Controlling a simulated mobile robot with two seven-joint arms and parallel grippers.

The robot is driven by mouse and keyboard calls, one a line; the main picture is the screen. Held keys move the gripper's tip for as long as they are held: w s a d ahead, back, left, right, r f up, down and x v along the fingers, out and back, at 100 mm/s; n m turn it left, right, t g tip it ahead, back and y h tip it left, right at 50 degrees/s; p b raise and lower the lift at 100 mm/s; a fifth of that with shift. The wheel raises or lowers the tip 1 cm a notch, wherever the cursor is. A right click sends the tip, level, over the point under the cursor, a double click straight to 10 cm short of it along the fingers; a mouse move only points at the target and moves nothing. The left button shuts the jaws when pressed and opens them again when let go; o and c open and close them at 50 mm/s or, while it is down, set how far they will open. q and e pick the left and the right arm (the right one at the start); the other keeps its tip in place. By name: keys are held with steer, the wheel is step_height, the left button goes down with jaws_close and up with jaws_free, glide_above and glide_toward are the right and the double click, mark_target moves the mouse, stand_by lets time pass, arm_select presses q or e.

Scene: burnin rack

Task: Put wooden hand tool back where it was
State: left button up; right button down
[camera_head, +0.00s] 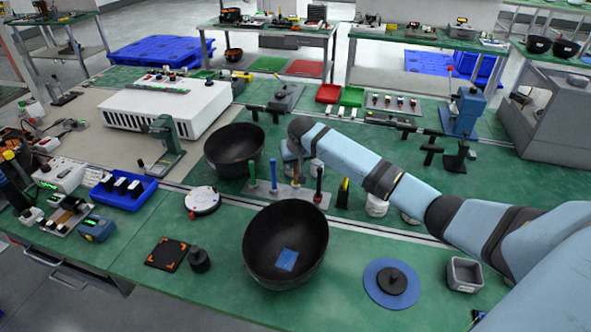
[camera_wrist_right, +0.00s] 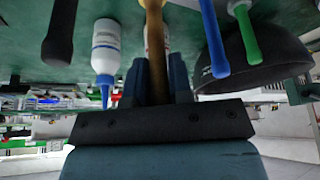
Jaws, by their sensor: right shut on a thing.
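The wooden hand tool (camera_wrist_right: 155,40) is a brown handle between the two dark fingers of my right gripper (camera_wrist_right: 158,85), which is shut on it. In the head view the tool (camera_head: 296,171) appears upright over the grey tool rack (camera_head: 262,188), between a blue-handled tool (camera_head: 274,175) and a black tool with a red top (camera_head: 318,184). A green-handled tool (camera_head: 252,172) stands at the rack's left end. My right gripper (camera_head: 295,158) is partly hidden by its arm. Whether the tool's lower end is seated in the rack cannot be told. My left gripper is not in view.
A black bowl (camera_head: 222,150) stands behind the rack's left end, and another black bowl (camera_head: 262,240) is in front. A white bottle (camera_wrist_right: 106,45) is near the gripper. A blue disc (camera_head: 375,292) lies at the front right. Green table surface is clear around (camera_head: 340,265).

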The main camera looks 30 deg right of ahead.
mark_target(296, 170)
step_height(296, 170, down, 4)
steer(key=shift+r, duration=0.25)
steer(key=shift+f, duration=0.1)
steer(key=c, duration=1)
jaws_free()
steer(key=shift+c, duration=0.2)
steer(key=v, duration=1.2)
steer(key=shift+s, duration=0.1)
